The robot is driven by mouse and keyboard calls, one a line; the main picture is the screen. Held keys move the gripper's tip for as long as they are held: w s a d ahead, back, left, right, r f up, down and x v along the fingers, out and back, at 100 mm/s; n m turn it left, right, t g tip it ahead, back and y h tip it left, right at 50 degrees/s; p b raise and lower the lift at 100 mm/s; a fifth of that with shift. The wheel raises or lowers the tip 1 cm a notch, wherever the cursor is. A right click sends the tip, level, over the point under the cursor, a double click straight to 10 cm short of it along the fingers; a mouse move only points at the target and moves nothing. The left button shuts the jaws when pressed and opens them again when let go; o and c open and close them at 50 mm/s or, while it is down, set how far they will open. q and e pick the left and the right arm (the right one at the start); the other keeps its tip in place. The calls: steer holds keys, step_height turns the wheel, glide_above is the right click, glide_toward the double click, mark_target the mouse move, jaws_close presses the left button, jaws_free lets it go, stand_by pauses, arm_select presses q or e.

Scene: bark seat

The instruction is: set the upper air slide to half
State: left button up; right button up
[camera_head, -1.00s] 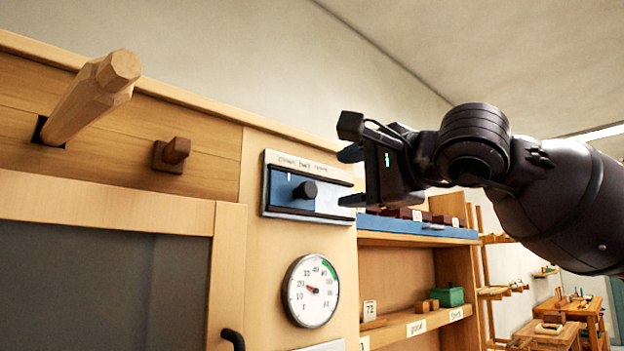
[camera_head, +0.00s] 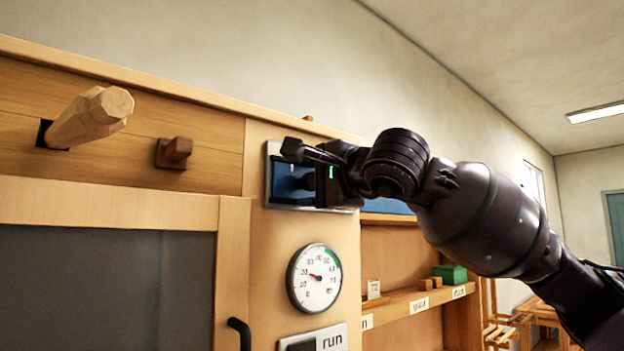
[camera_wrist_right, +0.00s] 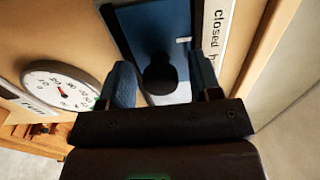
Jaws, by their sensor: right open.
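The upper air slide (camera_head: 277,176) is a blue plate in a metal frame on the wooden panel, mostly hidden behind my right gripper in the head view. In the right wrist view, the blue slide plate (camera_wrist_right: 150,22) carries a round black knob (camera_wrist_right: 159,75). My right gripper (camera_wrist_right: 165,82) is open, with one blue finger on each side of the knob. I cannot tell whether either finger touches it. In the head view my right gripper (camera_head: 298,168) is in front of the slide. A label beginning "closed h" (camera_wrist_right: 216,30) runs along the frame. My left gripper is not in view.
A round gauge (camera_head: 314,278) is below the slide, with a "run" plate (camera_head: 322,339) under it. A thick wooden handle (camera_head: 92,117) and a small wooden peg (camera_head: 174,152) stick out at the left. Shelves (camera_head: 400,305) stand at the right.

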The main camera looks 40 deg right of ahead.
steer(key=shift+c, duration=0.2)
jaws_close()
steer(key=shift+w+d+f, duration=0.1)
steer(key=shift+d, duration=0.25)
steer(key=d+b, duration=0.1)
steer(key=d, duration=0.2)
steer(key=shift+d+b, duration=0.1)
steer(key=shift+b, duration=0.2)
steer(key=shift+o, duration=0.2)
jaws_free()
